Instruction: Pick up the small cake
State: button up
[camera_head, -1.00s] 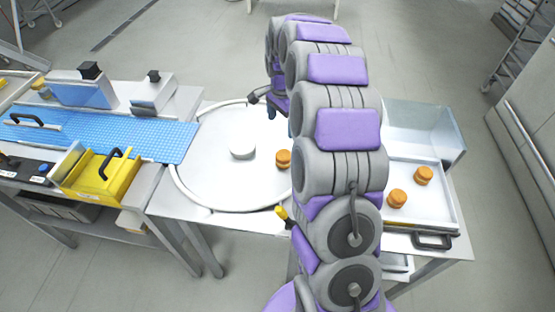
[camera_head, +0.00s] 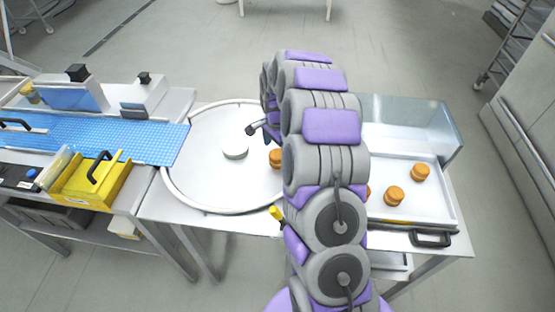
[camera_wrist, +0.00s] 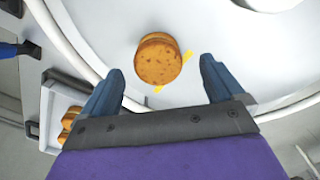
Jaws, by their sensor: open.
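A small round orange-brown cake (camera_wrist: 158,60) lies on the white round table (camera_wrist: 100,30) in the wrist view, ahead of my fingertips and roughly between their lines. My gripper (camera_wrist: 160,82) is open and empty, its two blue fingers apart, and not touching the cake. In the head view the cake (camera_head: 275,158) shows at the left edge of my arm, partly hidden by it. The round table (camera_head: 205,190) has a raised rim. My gripper is mostly hidden behind my arm in the head view.
A white cylinder (camera_head: 235,149) stands on the round table. A blue conveyor (camera_head: 100,138) and a yellow box (camera_head: 88,185) are at left.

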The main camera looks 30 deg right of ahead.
aim_at(277, 153)
notch_tip(277, 153, down, 5)
jog(key=shift+d+r+b, duration=0.1)
jog(key=shift+d+b, duration=0.05)
jog(key=shift+b, duration=0.5)
jog(key=c, duration=0.8)
